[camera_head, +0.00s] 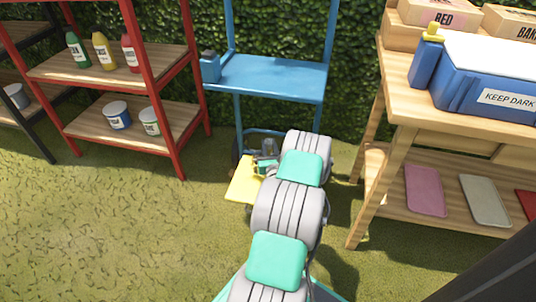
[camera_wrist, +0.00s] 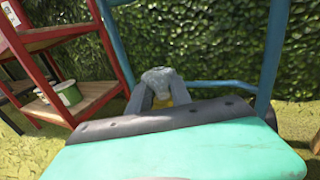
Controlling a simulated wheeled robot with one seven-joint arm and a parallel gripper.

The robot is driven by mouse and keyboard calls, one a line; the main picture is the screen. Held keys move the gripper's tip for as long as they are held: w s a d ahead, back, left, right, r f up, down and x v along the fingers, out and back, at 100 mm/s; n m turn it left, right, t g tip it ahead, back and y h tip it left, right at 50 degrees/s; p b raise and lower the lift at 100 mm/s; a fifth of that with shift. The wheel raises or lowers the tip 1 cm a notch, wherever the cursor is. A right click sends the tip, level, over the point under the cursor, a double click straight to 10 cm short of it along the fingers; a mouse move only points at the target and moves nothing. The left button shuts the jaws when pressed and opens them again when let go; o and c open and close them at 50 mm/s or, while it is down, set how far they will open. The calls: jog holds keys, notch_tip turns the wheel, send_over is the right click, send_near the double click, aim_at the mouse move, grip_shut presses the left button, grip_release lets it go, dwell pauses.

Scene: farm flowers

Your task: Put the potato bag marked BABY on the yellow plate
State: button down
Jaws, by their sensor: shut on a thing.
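The yellow plate (camera_head: 243,184) shows low in front of the blue stand in the head view, beside my gripper and partly hidden by my arm. My gripper (camera_head: 266,158) is low at the foot of the stand, mostly covered by the wrist. In the wrist view my grey fingers (camera_wrist: 158,80) are shut, with a bit of yellow beside them. What they hold is mostly hidden and I cannot identify it. I can read no BABY marking. I cannot tell if the held thing touches the plate.
The blue stand (camera_head: 268,74) has an upright frame close behind my gripper. A red shelf (camera_head: 180,118) with bottles and tubs stands left. A wooden bench (camera_head: 462,118) at right carries boxes (camera_head: 440,13) and a blue KEEP DARK container (camera_head: 440,90). Grass at left is clear.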

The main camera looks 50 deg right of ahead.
aim_at(269, 153)
jog(key=shift+w+d+f+b, duration=0.1)
jog(key=shift+w+f+b, duration=0.05)
jog(key=shift+f+b, duration=0.6)
jog(key=shift+w+f+b, duration=0.1)
jog(key=shift+f+b, duration=0.35)
jog(key=shift+f, duration=0.6)
jog(key=c, duration=1.2)
grip_release()
jog(key=shift+f, duration=0.1)
jog(key=shift+o, duration=0.2)
